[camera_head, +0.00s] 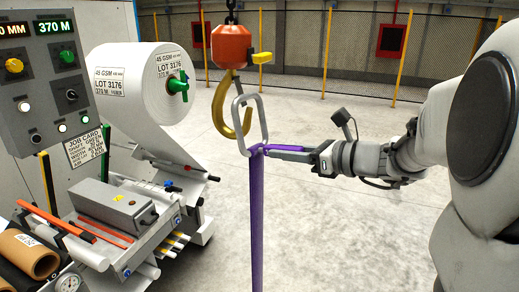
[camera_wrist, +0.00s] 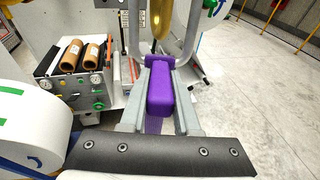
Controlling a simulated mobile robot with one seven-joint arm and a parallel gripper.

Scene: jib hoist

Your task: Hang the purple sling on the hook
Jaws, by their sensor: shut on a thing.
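The purple sling (camera_head: 257,215) hangs straight down from a grey metal ring (camera_head: 238,115) at its top. My gripper (camera_head: 262,150) is shut on the purple sling just below the ring; in the wrist view its purple grip part (camera_wrist: 160,88) sits between my two fingers (camera_wrist: 158,105). The gold hook (camera_head: 221,105) hangs under an orange block (camera_head: 231,46) on a chain. In the head view the ring overlaps the hook's right side and opening. I cannot tell whether they touch or whether the hook passes through the ring. The hook (camera_wrist: 161,18) shows beyond the ring in the wrist view.
A machine with a large white paper roll (camera_head: 155,80) and a control panel (camera_head: 50,75) stands at the left. Brown cardboard tubes (camera_head: 28,253) lie at its front. Yellow posts (camera_head: 397,55) with a mesh fence stand at the back. The floor (camera_head: 340,235) around the sling is clear.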

